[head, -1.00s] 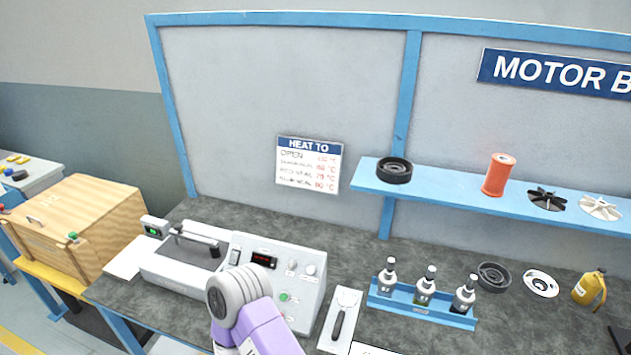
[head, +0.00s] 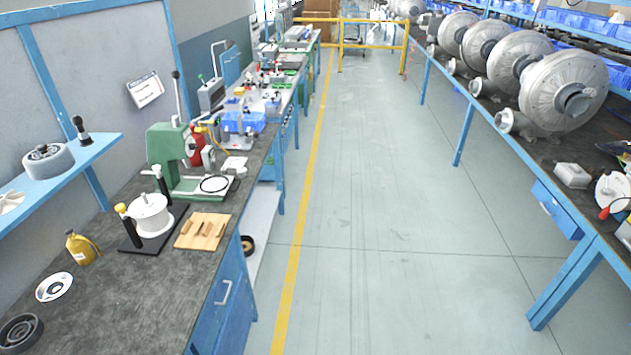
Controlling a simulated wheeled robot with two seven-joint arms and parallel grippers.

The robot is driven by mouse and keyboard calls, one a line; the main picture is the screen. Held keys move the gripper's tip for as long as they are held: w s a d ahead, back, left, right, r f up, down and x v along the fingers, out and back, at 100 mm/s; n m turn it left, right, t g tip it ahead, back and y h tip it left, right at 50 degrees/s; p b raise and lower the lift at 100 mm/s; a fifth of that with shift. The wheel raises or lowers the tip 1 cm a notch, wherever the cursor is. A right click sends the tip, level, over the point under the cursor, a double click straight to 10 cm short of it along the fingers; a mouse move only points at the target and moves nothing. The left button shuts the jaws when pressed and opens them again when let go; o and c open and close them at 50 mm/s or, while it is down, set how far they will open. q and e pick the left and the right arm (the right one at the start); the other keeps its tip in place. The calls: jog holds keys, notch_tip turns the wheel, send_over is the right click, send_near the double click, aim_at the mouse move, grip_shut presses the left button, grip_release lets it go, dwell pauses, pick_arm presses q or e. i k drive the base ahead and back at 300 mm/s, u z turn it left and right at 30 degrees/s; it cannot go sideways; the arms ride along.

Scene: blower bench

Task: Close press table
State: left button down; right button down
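A green press (head: 165,143) with an upright lever stands on the left bench in the head view. Its low green base (head: 205,192) reaches toward the bench's aisle edge. I cannot tell from here whether the press table is open or closed. Neither of my grippers is in view.
On the dark bench top (head: 130,305) are a white cylinder (head: 148,213) on a black plate, a wooden block board (head: 203,231) and a yellow bottle (head: 80,248). A blue drawer unit (head: 225,305) is below. The aisle floor (head: 370,200) is clear.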

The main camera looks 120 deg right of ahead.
aim_at(214, 185)
jog(key=z, duration=4.05)
jog(key=i, duration=2)
jog(key=z, duration=0.1)
